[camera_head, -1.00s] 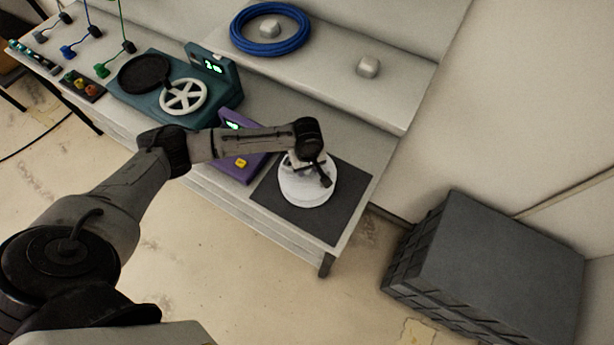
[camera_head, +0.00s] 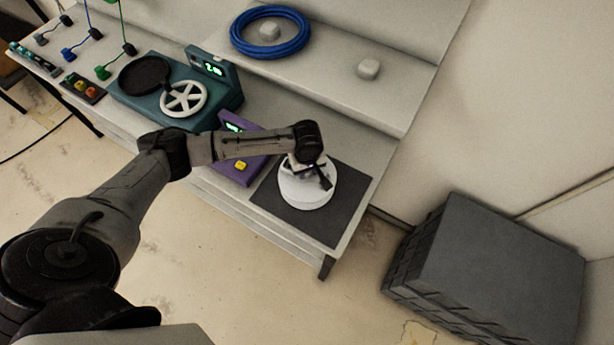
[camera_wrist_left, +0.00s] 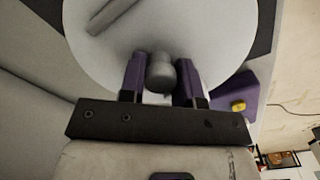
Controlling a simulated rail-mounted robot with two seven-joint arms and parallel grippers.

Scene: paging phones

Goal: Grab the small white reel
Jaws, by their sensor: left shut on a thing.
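A small white spoked reel (camera_head: 183,98) lies on the teal machine (camera_head: 225,101) next to a black disc (camera_head: 145,74), well to the left of my left gripper. My left gripper (camera_head: 318,177) is at a white round drum (camera_head: 305,196) on the dark mat (camera_head: 346,204). In the left wrist view the purple fingers (camera_wrist_left: 160,66) are shut on a grey knob (camera_wrist_left: 160,77) on top of the white drum (camera_wrist_left: 215,35). The gripper hides part of the drum's top. My right gripper is not in view.
A purple device (camera_head: 240,167) with a yellow button sits left of the mat, partly behind my arm. A blue coil (camera_head: 242,45) and a grey lump (camera_head: 368,68) are on the raised shelf. A dark crate (camera_head: 500,265) stands on the floor at right.

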